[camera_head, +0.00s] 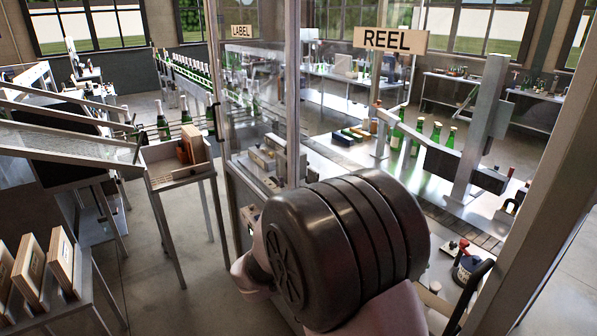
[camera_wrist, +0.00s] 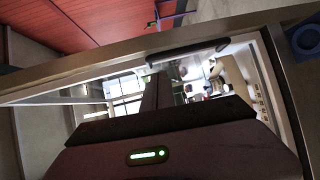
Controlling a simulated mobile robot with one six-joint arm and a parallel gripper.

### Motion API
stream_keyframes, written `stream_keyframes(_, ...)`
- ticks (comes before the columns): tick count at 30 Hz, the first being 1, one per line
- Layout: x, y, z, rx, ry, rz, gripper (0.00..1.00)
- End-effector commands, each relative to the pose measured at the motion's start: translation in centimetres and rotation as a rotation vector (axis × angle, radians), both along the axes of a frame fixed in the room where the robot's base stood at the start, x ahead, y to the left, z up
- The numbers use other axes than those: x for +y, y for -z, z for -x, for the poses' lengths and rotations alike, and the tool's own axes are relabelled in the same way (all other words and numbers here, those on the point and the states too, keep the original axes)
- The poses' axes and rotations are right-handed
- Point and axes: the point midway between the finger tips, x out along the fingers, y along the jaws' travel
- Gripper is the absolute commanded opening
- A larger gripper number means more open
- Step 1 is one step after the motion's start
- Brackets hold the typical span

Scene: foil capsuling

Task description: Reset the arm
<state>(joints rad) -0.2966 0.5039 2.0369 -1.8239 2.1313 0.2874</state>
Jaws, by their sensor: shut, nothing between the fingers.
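My arm fills the lower middle of the head view, with a large dark ribbed joint in front of the machine. My gripper is hidden in that view. In the wrist view my gripper (camera_wrist: 157,75) shows as a dark wedge above the dark wrist housing with its green light. The fingers are together and nothing shows between them. They point toward a glazed opening in a metal frame (camera_wrist: 85,68), seen at a tilt. I cannot tell how far the fingers are from the frame.
The REEL sign (camera_head: 391,40) hangs over a bench with green bottles (camera_head: 437,133) and a grey post (camera_head: 480,130). A glass panel (camera_head: 258,85) and metal uprights border the station. Wooden boxes (camera_head: 62,262) stand at lower left. Grey floor (camera_head: 150,290) is clear between the left tables and the machine.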

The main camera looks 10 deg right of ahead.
Motion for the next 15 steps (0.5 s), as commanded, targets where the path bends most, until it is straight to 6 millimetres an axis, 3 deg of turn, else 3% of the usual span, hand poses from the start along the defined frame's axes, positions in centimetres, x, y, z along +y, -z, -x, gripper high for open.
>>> stream_keyframes(2,-0.7,4.1,4.0,-0.001,0.078,-0.209,0.00)
stream_keyframes(4,0.1,8.6,8.4,-0.032,0.129,-0.489,0.00)
stream_keyframes(7,4.2,15.0,12.6,-0.178,0.122,-0.910,0.00)
stream_keyframes(10,9.6,19.0,13.5,-0.414,0.034,-1.254,0.00)
stream_keyframes(12,12.5,19.7,13.0,-0.583,-0.040,-1.413,0.00)
stream_keyframes(15,14.7,19.3,12.2,-0.761,-0.120,-1.537,0.00)
